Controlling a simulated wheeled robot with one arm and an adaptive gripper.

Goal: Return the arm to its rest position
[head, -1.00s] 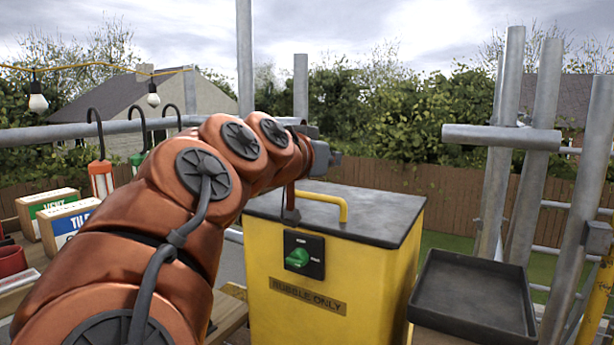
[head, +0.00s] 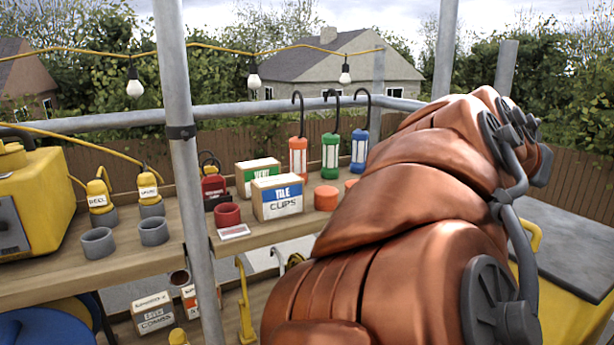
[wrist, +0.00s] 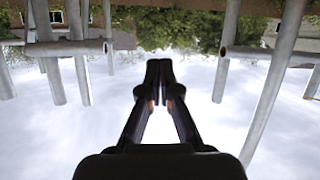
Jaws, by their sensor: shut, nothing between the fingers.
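My gripper (wrist: 159,66) is in the wrist view, dark, with its fingertips together and nothing between them. Behind the fingers are cloudy sky, scaffold poles and trees, all upside down. In the head view my copper-coloured arm fills the right half and rises towards the upper right. The gripper itself cannot be made out in the head view. No object is in contact with the fingers in the wrist view.
A yellow bin with a dark lid (head: 580,240) is partly behind my arm.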

